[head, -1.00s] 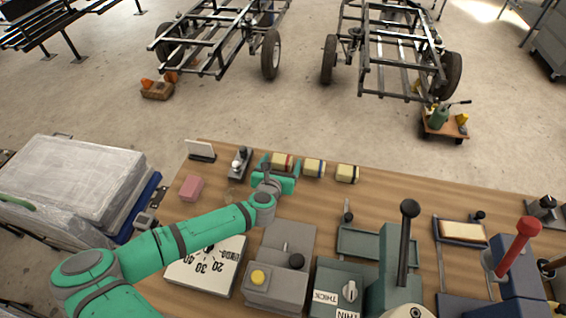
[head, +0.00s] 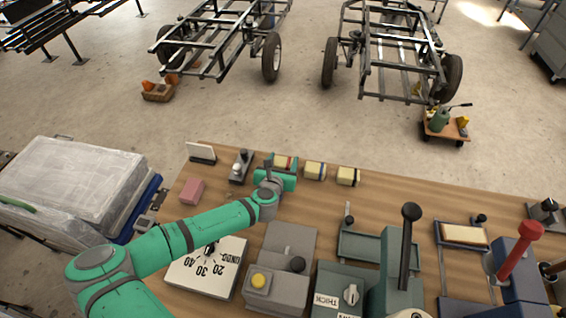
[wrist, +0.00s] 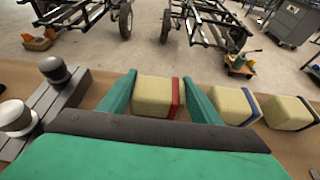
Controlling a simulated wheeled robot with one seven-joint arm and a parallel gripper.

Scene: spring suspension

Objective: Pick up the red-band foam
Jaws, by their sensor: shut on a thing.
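The red-band foam is a cream block with a red band (wrist: 153,97), between the two green fingers of my gripper (wrist: 160,95) in the wrist view. In the head view the foam (head: 283,161) shows just beyond my green gripper (head: 281,172), which hides part of it. My gripper is shut on this foam at the table's far edge. Whether the foam is clear of the tabletop I cannot tell. A blue-band foam (head: 315,170) and a black-band foam (head: 347,175) stand to its right, apart from it.
A grey device with knobs (head: 240,166) stands close to the left of my gripper. A pink block (head: 192,191) and a white card on a stand (head: 201,152) are farther left. Levers and machine boxes (head: 340,285) fill the near right. Bare wood (head: 410,200) lies right of the foams.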

